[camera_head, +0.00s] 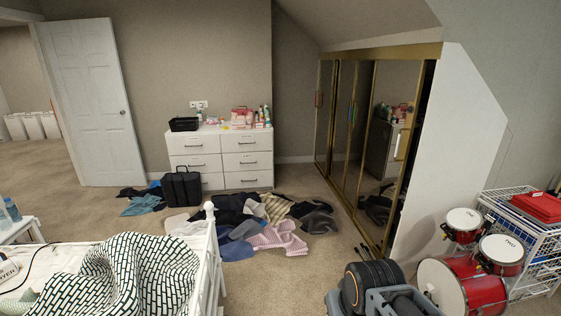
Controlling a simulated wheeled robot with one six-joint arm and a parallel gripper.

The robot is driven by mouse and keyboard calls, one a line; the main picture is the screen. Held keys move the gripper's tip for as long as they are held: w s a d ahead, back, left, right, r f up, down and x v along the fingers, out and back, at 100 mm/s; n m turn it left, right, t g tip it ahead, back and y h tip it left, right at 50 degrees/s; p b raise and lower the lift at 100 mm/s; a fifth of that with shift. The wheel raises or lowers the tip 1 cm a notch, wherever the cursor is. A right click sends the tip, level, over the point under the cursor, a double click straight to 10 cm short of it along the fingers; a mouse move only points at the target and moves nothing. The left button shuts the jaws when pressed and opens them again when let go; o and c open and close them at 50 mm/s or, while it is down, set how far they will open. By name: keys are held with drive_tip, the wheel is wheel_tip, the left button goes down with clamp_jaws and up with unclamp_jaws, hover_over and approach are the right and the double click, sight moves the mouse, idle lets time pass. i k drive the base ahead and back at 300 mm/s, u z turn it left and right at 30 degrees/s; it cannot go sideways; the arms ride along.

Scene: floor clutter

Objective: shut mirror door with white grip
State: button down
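The mirrored wardrobe stands along the right wall in a gold frame. Its nearest mirror door (382,112) has a pale, white-looking upright grip (402,144) near its right edge. A dark gap (424,100) shows between that edge and the white wall, so the door stands partly open. Farther doors carry a reddish grip (319,99) and a greenish grip (351,113).
Clothes (255,222) lie heaped on the floor before a white dresser (220,160). A red drum set (470,275) and a white wire rack (535,240) stand at right. A bed (130,270) fills the lower left. Some carpet is clear beside the wardrobe.

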sight(397, 84)
drive_tip(key=i, duration=2.3)
drive_tip(key=z, duration=0.3)
drive_tip(key=i, duration=2.4)
drive_tip(key=z, duration=0.3)
